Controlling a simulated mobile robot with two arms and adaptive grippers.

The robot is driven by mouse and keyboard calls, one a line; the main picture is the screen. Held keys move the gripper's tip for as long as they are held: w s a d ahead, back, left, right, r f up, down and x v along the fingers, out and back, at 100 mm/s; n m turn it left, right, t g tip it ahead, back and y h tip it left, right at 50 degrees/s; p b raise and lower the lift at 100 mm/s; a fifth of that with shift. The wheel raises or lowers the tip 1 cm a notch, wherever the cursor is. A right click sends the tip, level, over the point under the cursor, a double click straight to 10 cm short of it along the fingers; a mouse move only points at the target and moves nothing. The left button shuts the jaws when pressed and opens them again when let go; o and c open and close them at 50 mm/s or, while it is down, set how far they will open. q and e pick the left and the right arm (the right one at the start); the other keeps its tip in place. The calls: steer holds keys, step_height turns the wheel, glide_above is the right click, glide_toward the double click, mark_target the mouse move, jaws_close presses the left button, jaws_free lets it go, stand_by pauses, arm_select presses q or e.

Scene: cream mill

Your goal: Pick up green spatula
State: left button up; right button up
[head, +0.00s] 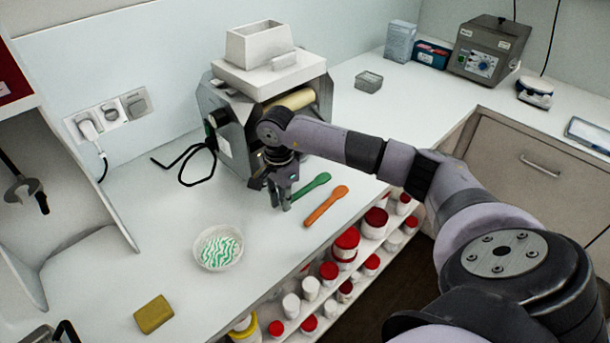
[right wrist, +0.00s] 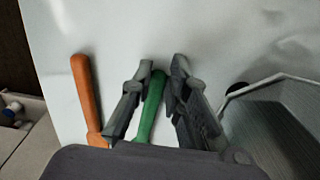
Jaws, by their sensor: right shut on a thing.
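The green spatula (head: 312,187) lies on the white counter in front of the mill, to the left of and behind the orange spatula (head: 326,206). My right gripper (head: 281,200) points down at the left end of the green spatula. In the right wrist view the green spatula (right wrist: 151,105) runs between the two fingers of my right gripper (right wrist: 164,78), which is shut on it. The orange spatula (right wrist: 87,95) lies beside the left finger, apart from it.
The grey cream mill (head: 232,125) stands right behind my right gripper. A white bowl with green-striped contents (head: 219,247) and a yellow sponge (head: 154,314) are on the counter at left. Shelves of red-lidded jars (head: 346,243) lie below the counter's front edge.

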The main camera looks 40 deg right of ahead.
jaws_close()
steer(key=shift+r, duration=0.15)
steer(key=shift+r+b, duration=0.55)
steer(key=shift+r, duration=0.1)
steer(key=shift+s+d+r+b, duration=0.15)
steer(key=shift+r+b, duration=0.1)
steer(key=shift+r, duration=0.2)
steer(key=shift+s+a+r+b, duration=0.15)
steer(key=shift+r+b, duration=0.1)
steer(key=shift+r, duration=0.15)
steer(key=s+d+b, duration=0.1)
steer(key=s+b, duration=0.4)
steer(key=s, duration=1.2)
steer(key=shift+s+d+r+b, duration=0.15)
steer(key=shift+s+d+b, duration=0.05)
steer(key=shift+b, duration=0.15)
